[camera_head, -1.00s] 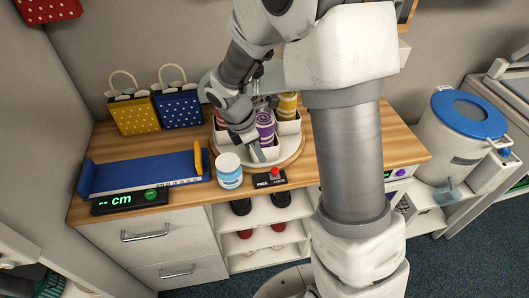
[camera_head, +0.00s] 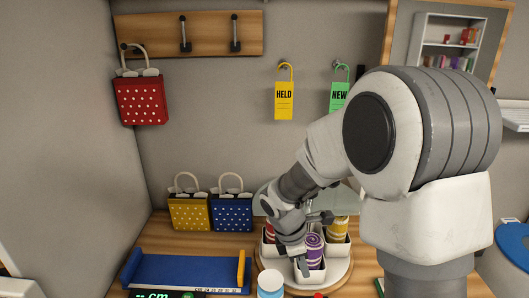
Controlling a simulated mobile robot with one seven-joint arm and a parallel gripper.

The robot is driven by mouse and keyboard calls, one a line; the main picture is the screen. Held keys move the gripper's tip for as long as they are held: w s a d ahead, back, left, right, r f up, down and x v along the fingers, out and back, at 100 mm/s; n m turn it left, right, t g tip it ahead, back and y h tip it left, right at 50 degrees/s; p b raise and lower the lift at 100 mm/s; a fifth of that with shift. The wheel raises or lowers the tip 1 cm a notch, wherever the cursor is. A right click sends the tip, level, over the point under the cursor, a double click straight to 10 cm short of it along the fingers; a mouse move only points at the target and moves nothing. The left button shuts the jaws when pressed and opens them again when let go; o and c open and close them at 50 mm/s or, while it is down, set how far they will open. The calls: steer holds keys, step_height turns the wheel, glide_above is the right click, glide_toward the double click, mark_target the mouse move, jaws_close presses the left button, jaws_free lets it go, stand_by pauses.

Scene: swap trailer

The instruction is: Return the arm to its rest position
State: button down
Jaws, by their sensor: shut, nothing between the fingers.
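My arm reaches down from the right side of the view to the wooden counter, with its large white and grey links in front. My gripper (camera_head: 303,268) is shut and empty. It points down over a round turntable (camera_head: 338,279) with white bins, just left of a purple patterned roll (camera_head: 315,251). I cannot tell whether the fingers touch the bin or the roll. A yellow roll (camera_head: 338,229) stands behind, and a red one (camera_head: 270,233) shows left of the wrist. My arm hides part of the turntable.
A blue measuring board (camera_head: 190,271) and a white jar (camera_head: 270,284) are on the counter. Yellow (camera_head: 189,212) and blue (camera_head: 232,213) dotted bags stand behind. A red bag (camera_head: 141,100), a yellow HELD tag (camera_head: 284,100) and a green NEW tag (camera_head: 339,97) hang on the wall.

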steer(key=s+d+r+m+t+y, duration=0.2)
steer(key=s+r+m+t, duration=0.3)
steer(key=s+r+m, duration=1.3)
steer(key=shift+d+r+y, duration=0.35)
steer(key=shift+y, duration=0.35)
steer(key=shift+s, duration=0.1)
